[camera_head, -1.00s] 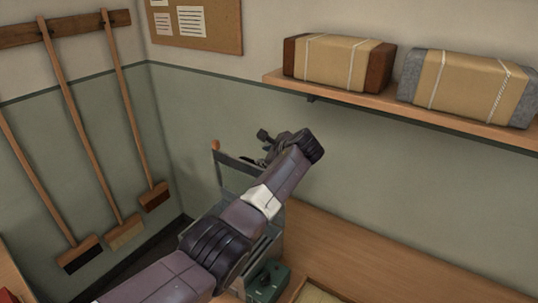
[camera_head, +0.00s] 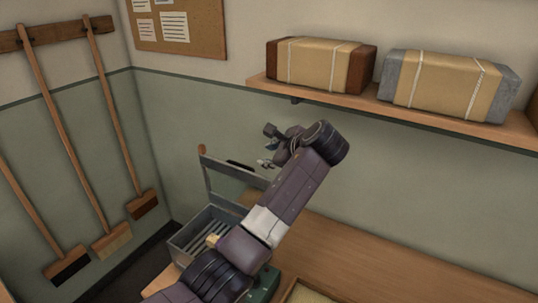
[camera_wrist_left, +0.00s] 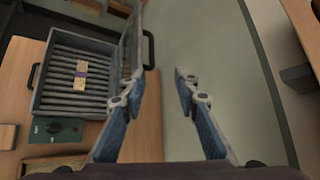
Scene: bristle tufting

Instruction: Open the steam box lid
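The steam box (camera_head: 180,250) is a grey metal box with a slatted floor, left of my left arm in the head view. It also shows in the wrist view (camera_wrist_left: 40,95). Its lid (camera_head: 208,180) stands raised at the back edge, with a dark handle bar (camera_head: 240,165); the lid also shows edge-on in the wrist view (camera_wrist_left: 130,45). My left gripper (camera_head: 268,147) is near the lid's upper right end. In the wrist view my left gripper (camera_wrist_left: 160,76) is open and empty, its left finger close to the lid and handle. My right gripper is out of view.
A wall shelf (camera_head: 400,112) with two wrapped packages is above right. Brushes hang at left.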

